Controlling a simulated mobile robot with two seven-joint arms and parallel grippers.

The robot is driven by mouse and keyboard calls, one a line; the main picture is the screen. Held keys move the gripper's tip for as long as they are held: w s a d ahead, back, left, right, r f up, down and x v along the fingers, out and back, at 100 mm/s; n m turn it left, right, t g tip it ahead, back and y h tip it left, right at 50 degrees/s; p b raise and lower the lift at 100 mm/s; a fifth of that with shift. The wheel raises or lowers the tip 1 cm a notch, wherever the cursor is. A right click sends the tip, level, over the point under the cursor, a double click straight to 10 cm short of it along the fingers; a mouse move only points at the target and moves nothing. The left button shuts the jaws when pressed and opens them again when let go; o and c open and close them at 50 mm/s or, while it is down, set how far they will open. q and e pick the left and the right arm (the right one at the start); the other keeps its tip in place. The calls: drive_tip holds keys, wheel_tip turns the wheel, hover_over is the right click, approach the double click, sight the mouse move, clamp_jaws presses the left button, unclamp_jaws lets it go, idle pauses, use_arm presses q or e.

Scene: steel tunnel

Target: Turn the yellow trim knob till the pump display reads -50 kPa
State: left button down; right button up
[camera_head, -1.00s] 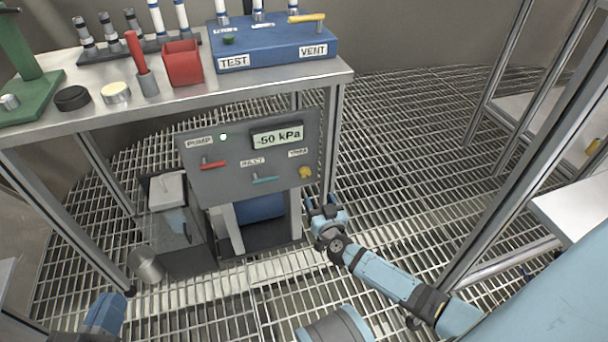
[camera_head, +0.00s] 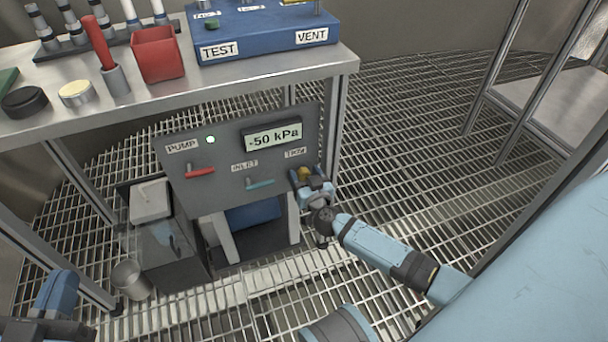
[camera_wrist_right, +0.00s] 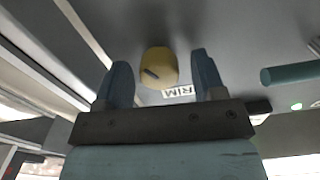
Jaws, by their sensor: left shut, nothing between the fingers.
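The yellow trim knob (camera_head: 304,174) is on the right of the grey pump panel (camera_head: 225,205), below its label. The pump display (camera_head: 273,137) reads -50 kPa. My right gripper (camera_head: 312,182) is at the knob. In the right wrist view, its open fingers (camera_wrist_right: 163,80) stand on either side of the yellow knob (camera_wrist_right: 158,65), with gaps visible on both sides. A dark mark shows on the knob's face. My left gripper (camera_head: 57,290) is shut and empty at the lower left, away from the panel.
A red lever (camera_head: 201,172) and a teal inlet lever (camera_head: 260,184) are on the same panel; the teal one is left of the knob. A green light (camera_head: 210,139) glows. The bench top (camera_head: 200,92) overhangs the panel. Grating right of the bench is open.

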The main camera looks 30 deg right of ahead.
drive_tip(key=c, duration=0.9)
drive_tip(key=shift+r+p, duration=0.35)
drive_tip(key=shift+p, duration=0.65)
drive_tip(key=shift+n+p, duration=0.4)
drive_tip(key=shift+p, duration=0.95)
drive_tip(key=shift+f+n+p, duration=0.15)
drive_tip(key=shift+n+p, duration=0.45)
drive_tip(key=shift+p, duration=0.15)
drive_tip(key=shift+f, duration=0.15)
use_arm(q)
drive_tip(key=s+d+n+g, duration=0.1)
drive_tip(key=n, duration=0.1)
drive_tip(key=s+d+f+n+g+y, duration=0.1)
drive_tip(key=s+n, duration=0.1)
drive_tip(key=shift+r, duration=0.1)
